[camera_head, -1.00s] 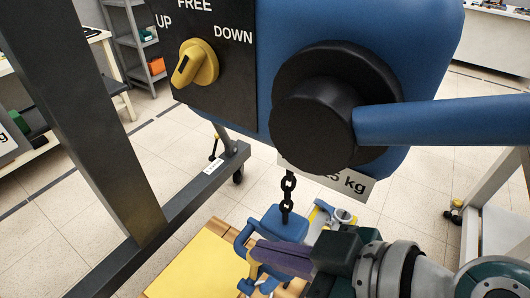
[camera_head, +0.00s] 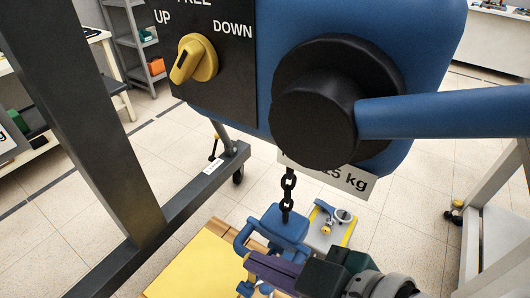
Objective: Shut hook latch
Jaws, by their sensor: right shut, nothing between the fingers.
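The blue hook block (camera_head: 284,222) hangs on a short black chain (camera_head: 287,190) below the blue hoist. A blue hook or latch part (camera_head: 245,236) curves out at its left. My right gripper (camera_head: 252,262) comes in from the lower right, shut, with its purple fingers across the front of the hook. The fingers hide part of the hook and its latch, so I cannot tell whether they touch or whether the latch is closed. My left gripper is out of view.
The hoist body (camera_head: 235,110) with its yellow selector knob (camera_head: 194,60) and blue lever (camera_head: 440,115) fills the space above. A grey frame post (camera_head: 85,110) stands at left. A yellow-topped wooden pallet (camera_head: 195,265) lies below, with a small grey-and-yellow item (camera_head: 335,222) behind the hook.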

